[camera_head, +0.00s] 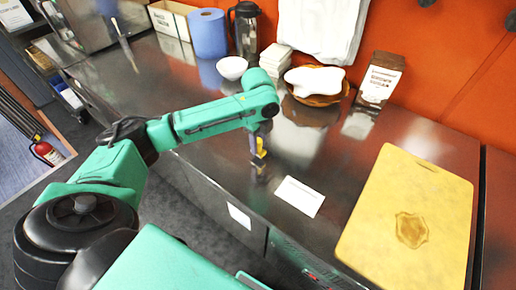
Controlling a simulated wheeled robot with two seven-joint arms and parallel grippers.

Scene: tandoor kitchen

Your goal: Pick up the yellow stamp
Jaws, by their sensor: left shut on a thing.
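The yellow stamp (261,152) is small and sits at the end of my left gripper (258,144). My left arm reaches in from the left and its gripper points down over the steel counter. The gripper is shut on the stamp, and the fingers hide part of it. The stamp appears close above the counter, with a reflection below it; I cannot tell whether it touches. My right gripper is not in view.
A white card (299,196) lies just right of the stamp. A yellow cutting board (411,225) fills the right side. A white bowl (232,68), a basket (316,98), a brown bag (380,80), a blue roll (207,33) and a dark jug (246,32) stand along the back.

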